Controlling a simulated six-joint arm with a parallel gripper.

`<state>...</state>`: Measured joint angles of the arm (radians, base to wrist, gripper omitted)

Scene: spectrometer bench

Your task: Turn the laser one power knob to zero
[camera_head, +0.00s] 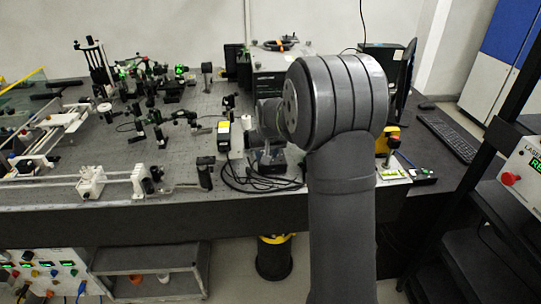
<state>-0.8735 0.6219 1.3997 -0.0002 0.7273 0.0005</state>
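A white box (522,175) on the rack at the right edge bears the letters "LASE", a green display and a red knob (510,178). The frame's edge cuts it off, so its number cannot be read. A white panel (45,270) at the lower left has several coloured knobs and green displays. Its labels are too small to read, and I cannot tell which knob is the laser one power knob. My grey arm rises in the middle and bends left over the bench. My gripper is not clearly visible; the arm's far end is small and partly hidden, well away from both panels.
The dark optical bench (150,225) carries several mounts, rails and loose black cables (262,180). A black rack (482,200) is at right. A grey cart (150,265) stands below the bench.

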